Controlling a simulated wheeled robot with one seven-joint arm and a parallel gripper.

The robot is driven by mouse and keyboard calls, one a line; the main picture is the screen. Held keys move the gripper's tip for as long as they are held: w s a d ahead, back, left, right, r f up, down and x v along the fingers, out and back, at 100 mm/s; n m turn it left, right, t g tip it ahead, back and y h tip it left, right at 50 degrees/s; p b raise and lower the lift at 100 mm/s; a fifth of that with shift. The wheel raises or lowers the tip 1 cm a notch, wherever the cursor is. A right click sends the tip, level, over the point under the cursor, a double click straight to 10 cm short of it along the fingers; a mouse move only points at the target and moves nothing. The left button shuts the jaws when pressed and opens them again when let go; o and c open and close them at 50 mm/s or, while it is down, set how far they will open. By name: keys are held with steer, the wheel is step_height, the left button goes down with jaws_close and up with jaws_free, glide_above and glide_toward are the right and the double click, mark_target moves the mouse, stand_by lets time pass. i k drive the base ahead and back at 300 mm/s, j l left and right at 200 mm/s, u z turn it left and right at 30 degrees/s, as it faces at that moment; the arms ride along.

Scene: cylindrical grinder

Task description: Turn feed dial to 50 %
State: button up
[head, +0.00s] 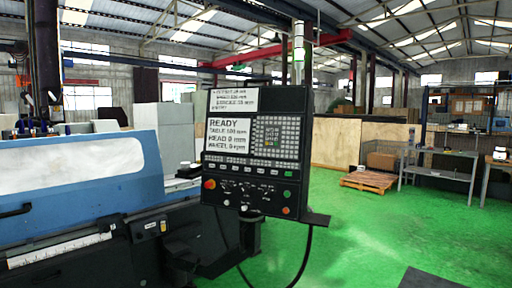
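The control panel (254,150) of the grinder stands near the middle of the head view, tilted slightly. Its screen (228,136) reads READY, with smaller lines for table, head and wheel. Below the screen and keypad, a lower strip carries a red knob (209,184), several small white-marked controls and a pale knob (243,208). The labels there are too small to read, so I cannot tell which control is the feed dial or where it points. My gripper is not in view.
The blue grinder body (75,170) with its window fills the left. A dark shelf edge (316,219) juts out at the panel's lower right, and a black cable hangs below. Open green floor (380,235) lies to the right, with a pallet (368,180) and metal tables farther back.

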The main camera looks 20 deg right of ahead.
mark_target(267, 193)
steer(key=i+u, duration=0.35)
steer(key=i, duration=0.15)
steer(key=i+l+u, duration=0.3)
steer(key=i, duration=0.15)
steer(key=i+l+u, duration=0.2)
steer(key=i+u, duration=0.15)
steer(key=i+l+u, duration=0.3)
steer(key=i+l, duration=0.15)
steer(key=i, duration=0.1)
